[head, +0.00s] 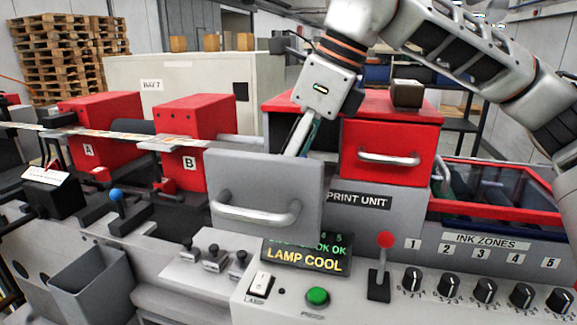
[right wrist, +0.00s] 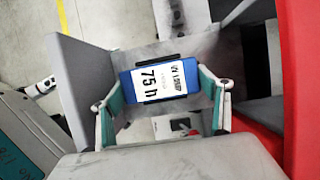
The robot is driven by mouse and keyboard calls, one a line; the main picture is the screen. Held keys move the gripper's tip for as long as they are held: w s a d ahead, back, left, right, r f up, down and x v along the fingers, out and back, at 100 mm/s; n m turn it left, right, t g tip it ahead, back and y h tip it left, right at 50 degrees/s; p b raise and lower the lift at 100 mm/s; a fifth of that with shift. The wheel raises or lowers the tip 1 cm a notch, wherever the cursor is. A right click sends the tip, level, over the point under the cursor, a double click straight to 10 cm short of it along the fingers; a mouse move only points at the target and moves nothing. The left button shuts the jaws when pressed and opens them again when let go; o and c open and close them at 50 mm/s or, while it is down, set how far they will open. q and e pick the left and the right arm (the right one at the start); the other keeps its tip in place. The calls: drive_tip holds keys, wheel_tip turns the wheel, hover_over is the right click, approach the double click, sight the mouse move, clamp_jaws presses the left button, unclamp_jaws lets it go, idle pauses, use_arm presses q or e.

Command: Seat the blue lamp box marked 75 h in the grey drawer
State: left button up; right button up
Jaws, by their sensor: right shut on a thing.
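The grey drawer (head: 238,172) is pulled out, its front panel and handle facing me. My right gripper (head: 299,133) reaches down behind that panel, which hides its fingertips and the box in the head view. In the right wrist view, my right gripper (right wrist: 161,88) is shut on the blue lamp box (right wrist: 173,82), a teal-padded finger at each side. Its white label reads 75 h. The box is over or in the drawer (right wrist: 85,70), between dark strips at two of its edges; I cannot tell whether it touches the bottom. My left gripper is not in view.
A red cabinet (head: 385,155) with a handle stands right of the drawer, a dark box (head: 407,93) on its top. Red units (head: 195,125) stand to the left. Below are a LAMP COOL display (head: 305,256), a green button (head: 317,296) and a red-knobbed lever (head: 384,240).

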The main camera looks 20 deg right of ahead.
drive_tip(key=shift+f, duration=0.2)
drive_tip(key=o, duration=1.4)
drive_tip(key=v, duration=1.2)
